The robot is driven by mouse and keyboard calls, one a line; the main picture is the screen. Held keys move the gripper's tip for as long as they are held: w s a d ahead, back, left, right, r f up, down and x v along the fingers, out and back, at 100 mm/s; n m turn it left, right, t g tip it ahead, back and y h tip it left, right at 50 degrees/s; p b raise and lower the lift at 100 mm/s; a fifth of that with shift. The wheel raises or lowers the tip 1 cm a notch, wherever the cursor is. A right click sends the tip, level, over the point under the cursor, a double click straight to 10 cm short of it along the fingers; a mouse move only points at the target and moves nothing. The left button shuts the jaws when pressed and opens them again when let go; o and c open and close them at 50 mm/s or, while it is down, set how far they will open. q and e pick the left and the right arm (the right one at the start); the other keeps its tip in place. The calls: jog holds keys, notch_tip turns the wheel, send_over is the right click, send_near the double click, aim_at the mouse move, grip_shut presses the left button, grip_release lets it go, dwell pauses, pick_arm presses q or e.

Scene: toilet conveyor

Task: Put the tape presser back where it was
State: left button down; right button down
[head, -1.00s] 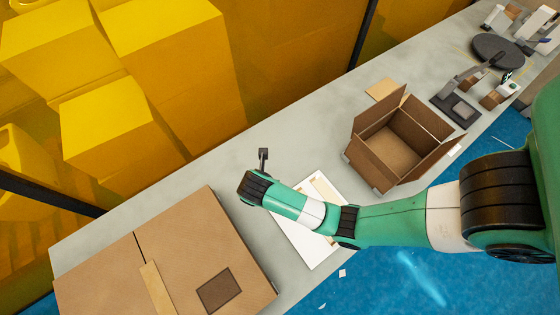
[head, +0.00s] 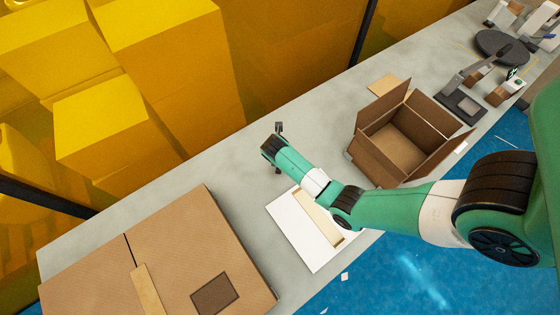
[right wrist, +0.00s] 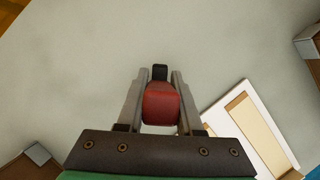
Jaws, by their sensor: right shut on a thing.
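My right gripper (right wrist: 160,76) is shut on the tape presser, a red block (right wrist: 161,103) with a small black end, seen between the two grey fingers in the right wrist view. Bare grey table shows beyond it, but I cannot tell whether the presser touches the table. In the head view my right wrist hangs over the grey table, left of the open cardboard box; a small dark piece (head: 279,128) sticks out past it, and the red block is hidden there. My left gripper is not in view.
A white sheet (head: 285,207) with a tan strip lies nearby, also in the wrist view (right wrist: 213,113). A large closed carton (head: 90,260) is at lower left. An open cardboard box (head: 372,162) stands right. A tan pad (head: 384,84) lies behind it. Bare table (head: 225,160) lies left.

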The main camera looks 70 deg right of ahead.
notch_tip(320, 180, down, 2)
jog(key=shift+a+f, duration=0.1)
jog(key=shift+f, duration=0.15)
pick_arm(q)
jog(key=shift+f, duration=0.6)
pick_arm(e)
jog(key=shift+r, duration=0.1)
jog(key=c, duration=1)
grip_release()
jog(key=shift+f, duration=0.2)
jog(key=o, duration=0.4)
jog(key=shift+o, duration=0.2)
pick_arm(q)
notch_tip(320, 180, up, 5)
jog(key=p, duration=0.4)
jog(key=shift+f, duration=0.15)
pick_arm(e)
jog(key=v, duration=1.2)
jog(key=shift+r, duration=0.2)
